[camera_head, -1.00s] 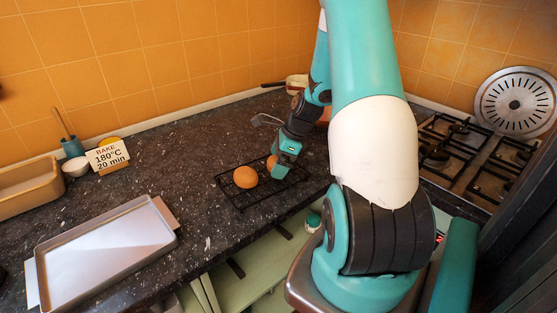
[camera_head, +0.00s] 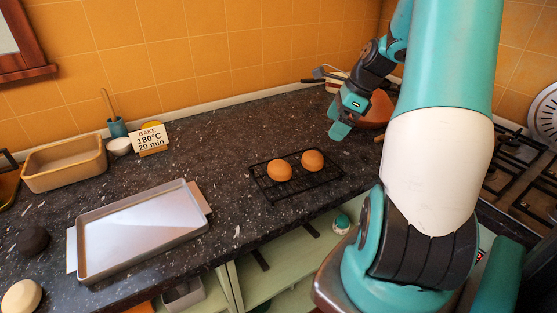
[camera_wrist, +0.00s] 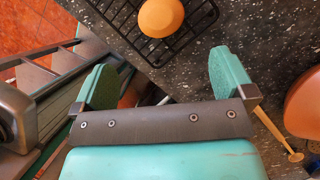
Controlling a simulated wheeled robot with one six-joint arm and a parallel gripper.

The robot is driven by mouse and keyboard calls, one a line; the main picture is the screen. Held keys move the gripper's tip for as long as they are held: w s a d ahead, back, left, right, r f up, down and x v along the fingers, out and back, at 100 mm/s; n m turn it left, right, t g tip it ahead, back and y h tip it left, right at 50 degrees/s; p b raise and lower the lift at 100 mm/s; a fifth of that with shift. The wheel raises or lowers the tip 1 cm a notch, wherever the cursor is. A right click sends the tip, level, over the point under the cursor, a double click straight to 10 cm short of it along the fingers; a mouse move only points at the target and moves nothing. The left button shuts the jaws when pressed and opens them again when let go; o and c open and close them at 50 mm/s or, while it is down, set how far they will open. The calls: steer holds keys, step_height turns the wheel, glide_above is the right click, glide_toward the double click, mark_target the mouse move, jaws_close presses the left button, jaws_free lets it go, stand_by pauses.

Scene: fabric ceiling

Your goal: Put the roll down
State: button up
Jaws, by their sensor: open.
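Two round brown rolls sit side by side on a black wire cooling rack (camera_head: 290,192) on the counter: the left roll (camera_head: 279,170) and the right roll (camera_head: 313,160). In the wrist view one roll (camera_wrist: 161,17) shows on the rack (camera_wrist: 196,12), beyond my fingertips. My gripper (camera_head: 345,122) is above the counter behind and to the right of the rack, apart from both rolls. In the wrist view my gripper (camera_wrist: 165,75) has its two green-padded fingers wide apart with nothing between them.
A brown bowl (camera_head: 376,112) is close to my gripper. The stove (camera_head: 520,165) is at the right.

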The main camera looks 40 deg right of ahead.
steer(key=w+a+r+n+g, duration=0.1)
steer(key=w+a+r+n, duration=0.15)
steer(key=a+n, duration=0.75)
steer(key=w+a+r+n+g, duration=0.1)
steer(key=a+r+n, duration=0.35)
steer(key=a, duration=0.85)
steer(key=s+a+r+n+g+y, duration=0.1)
steer(key=s+a+n, duration=1.3)
steer(key=a+n, duration=0.4)
steer(key=n, duration=0.3)
steer(key=shift+s+a+r+g, duration=0.25)
steer(key=shift+s+g, duration=0.15)
